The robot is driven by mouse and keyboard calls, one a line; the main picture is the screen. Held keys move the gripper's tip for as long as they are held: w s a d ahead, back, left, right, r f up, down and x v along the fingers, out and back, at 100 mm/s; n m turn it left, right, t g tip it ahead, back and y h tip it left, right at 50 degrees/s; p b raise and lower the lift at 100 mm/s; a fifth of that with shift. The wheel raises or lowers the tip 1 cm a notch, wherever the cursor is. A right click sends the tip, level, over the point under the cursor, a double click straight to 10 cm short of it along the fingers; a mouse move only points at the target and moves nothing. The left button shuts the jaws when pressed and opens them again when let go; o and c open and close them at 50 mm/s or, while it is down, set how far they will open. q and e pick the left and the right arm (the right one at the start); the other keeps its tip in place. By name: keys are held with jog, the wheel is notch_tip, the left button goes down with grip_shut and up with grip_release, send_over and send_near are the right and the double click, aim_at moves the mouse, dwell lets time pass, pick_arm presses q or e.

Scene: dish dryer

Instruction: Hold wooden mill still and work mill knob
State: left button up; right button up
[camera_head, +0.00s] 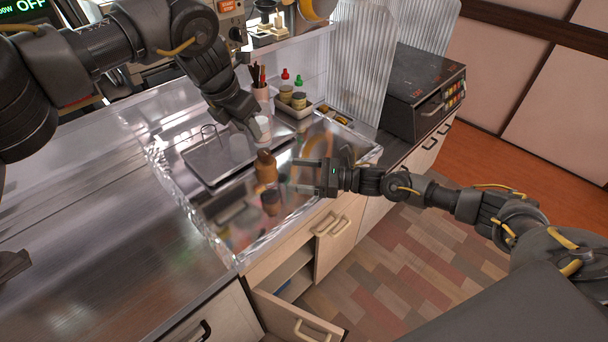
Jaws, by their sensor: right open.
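The brown wooden mill (266,170) stands upright on the shiny tray-like surface, with its rounded mill knob (264,153) at the top. My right gripper (293,175) reaches in from the right, its two fingers spread and pointing left toward the mill, with a gap between them and it. My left gripper (256,126) comes down from the upper left, above and behind the mill, beside a small white container (263,129). Its fingertips are hard to make out, so I cannot tell whether it touches that container.
A clear-rimmed tray (225,252) surrounds the work area. A flat metal plate (212,160) lies left of the mill. Bottles and jars (292,97) stand behind. An open drawer (296,318) juts out below. The left counter (90,220) is clear.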

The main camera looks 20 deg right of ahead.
aim_at(265, 172)
jog(key=x, duration=0.9)
jog(key=shift+w+a, duration=0.2)
jog(key=shift+a, duration=0.15)
